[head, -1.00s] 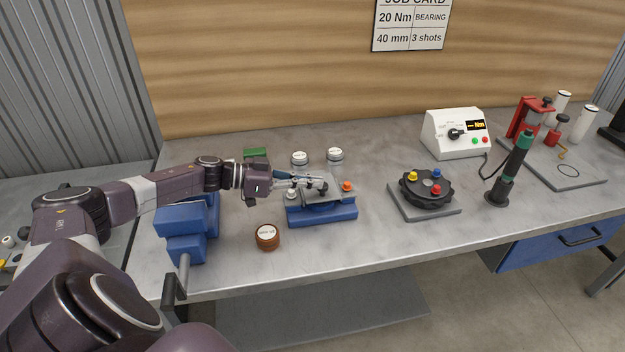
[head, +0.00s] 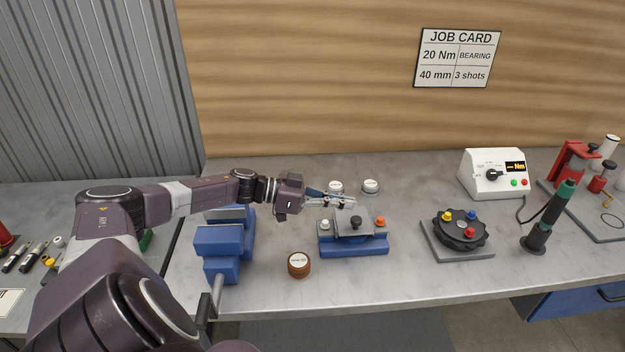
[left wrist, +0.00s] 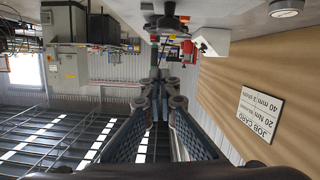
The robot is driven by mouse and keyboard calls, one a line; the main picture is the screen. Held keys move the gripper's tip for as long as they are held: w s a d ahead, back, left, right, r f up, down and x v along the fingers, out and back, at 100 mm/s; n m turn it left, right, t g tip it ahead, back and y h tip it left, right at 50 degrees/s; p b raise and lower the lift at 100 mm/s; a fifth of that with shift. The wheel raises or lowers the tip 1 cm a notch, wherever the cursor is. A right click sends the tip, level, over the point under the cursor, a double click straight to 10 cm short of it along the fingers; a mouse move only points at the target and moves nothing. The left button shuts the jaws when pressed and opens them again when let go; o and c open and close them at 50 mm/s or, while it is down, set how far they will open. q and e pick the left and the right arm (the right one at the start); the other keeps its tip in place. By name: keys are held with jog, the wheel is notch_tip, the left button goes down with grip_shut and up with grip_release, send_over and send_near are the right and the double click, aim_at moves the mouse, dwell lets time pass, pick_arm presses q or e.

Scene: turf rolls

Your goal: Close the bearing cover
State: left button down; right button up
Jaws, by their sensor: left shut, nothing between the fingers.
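The bearing fixture has a blue base (head: 353,248) on the bench, with a white knob on its left and an orange one on its right. Its grey cover (head: 343,229) with a black knob (head: 356,222) lies over the base; I cannot tell if it is fully seated. My left gripper (head: 350,202) is shut and empty, just above and behind the cover, apart from it as far as I can see. In the left wrist view its fingers (left wrist: 157,78) meet at the tips with nothing between them. My right gripper is not in view.
A blue vise (head: 225,245) stands left of the fixture. A brown tin (head: 299,265) sits in front, and two white-lidded jars, one of them here (head: 370,187), stand behind. A black hub (head: 460,230), a torque controller (head: 493,175) and a driver (head: 548,218) are to the right.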

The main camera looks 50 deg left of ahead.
pick_arm(q)
jog(key=b+v, duration=0.1)
jog(key=v, duration=0.8)
jog(key=shift+f+b, duration=0.25)
jog(key=shift+b, duration=0.1)
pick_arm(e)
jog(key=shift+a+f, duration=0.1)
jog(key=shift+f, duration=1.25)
pick_arm(q)
jog(key=shift+s+d+f, duration=0.1)
jog(key=shift+s+d, duration=0.05)
jog(key=shift+s, duration=0.05)
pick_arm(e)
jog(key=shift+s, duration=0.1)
